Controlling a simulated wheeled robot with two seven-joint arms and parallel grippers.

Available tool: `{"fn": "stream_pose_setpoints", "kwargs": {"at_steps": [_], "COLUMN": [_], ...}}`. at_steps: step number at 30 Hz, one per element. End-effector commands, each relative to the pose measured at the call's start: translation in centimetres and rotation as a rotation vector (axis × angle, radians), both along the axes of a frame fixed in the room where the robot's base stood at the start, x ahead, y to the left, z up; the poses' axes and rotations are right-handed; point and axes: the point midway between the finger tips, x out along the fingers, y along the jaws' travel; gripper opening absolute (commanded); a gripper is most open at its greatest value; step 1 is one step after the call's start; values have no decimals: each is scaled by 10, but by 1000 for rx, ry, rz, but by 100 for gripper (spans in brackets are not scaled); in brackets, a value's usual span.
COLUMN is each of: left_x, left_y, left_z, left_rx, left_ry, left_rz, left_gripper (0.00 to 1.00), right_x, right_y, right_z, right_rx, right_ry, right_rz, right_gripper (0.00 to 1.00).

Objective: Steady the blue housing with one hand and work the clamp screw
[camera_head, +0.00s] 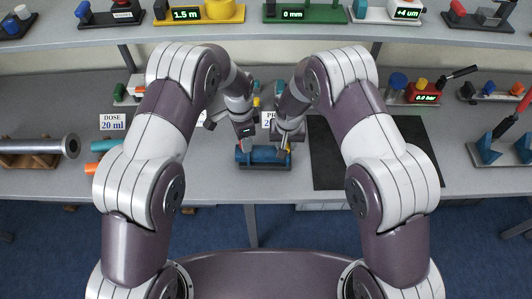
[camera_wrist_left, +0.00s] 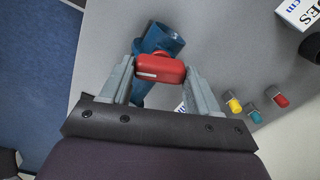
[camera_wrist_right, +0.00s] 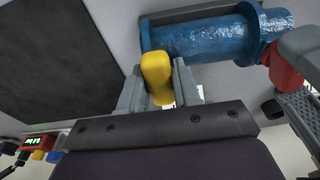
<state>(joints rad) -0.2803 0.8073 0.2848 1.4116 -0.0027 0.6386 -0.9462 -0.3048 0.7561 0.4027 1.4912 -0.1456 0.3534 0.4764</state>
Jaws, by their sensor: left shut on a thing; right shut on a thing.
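My left gripper (camera_head: 243,149) is shut on a red rounded part (camera_wrist_left: 160,68) at the housing's left end. My right gripper (camera_head: 284,149) is shut on a yellow knob (camera_wrist_right: 157,74) at the housing's side, towards its right end in the head view. The fingers partly hide both parts. I cannot tell which one is the clamp screw.
A black mat (camera_head: 330,168) lies just right of the housing. A metal pipe (camera_head: 40,147) on a wooden stand is at the far left. A blue stand with a red-handled tool (camera_head: 490,150) is at the far right. A shelf of gauges (camera_head: 300,36) runs along the back.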

Motion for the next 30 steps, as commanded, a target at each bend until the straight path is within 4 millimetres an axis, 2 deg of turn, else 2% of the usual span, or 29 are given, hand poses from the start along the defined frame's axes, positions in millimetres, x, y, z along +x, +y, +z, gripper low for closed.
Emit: {"fn": "stream_pose_setpoints", "kwargs": {"at_steps": [6,14,20,27,30], "left_x": [0,0,1,1,0], "left_y": [0,0,0,0,0], "left_z": [0,0,0,0,0], "left_rx": [0,0,0,0,-1], "left_ry": [-2,-2,-2,-2,-2], "left_rz": [267,306,575,602,725], "left_gripper": [24,24,24,24,24], "right_x": [-1,-1,-1,-1,-1], "right_y": [0,0,0,0,0], "right_z": [-1,-1,-1,-1,-1], "right_rx": [0,0,0,-1,-1], "right_ry": [1,2,2,2,2], "right_rz": [0,0,0,0,0], "right_gripper": [0,0,0,0,0]}}
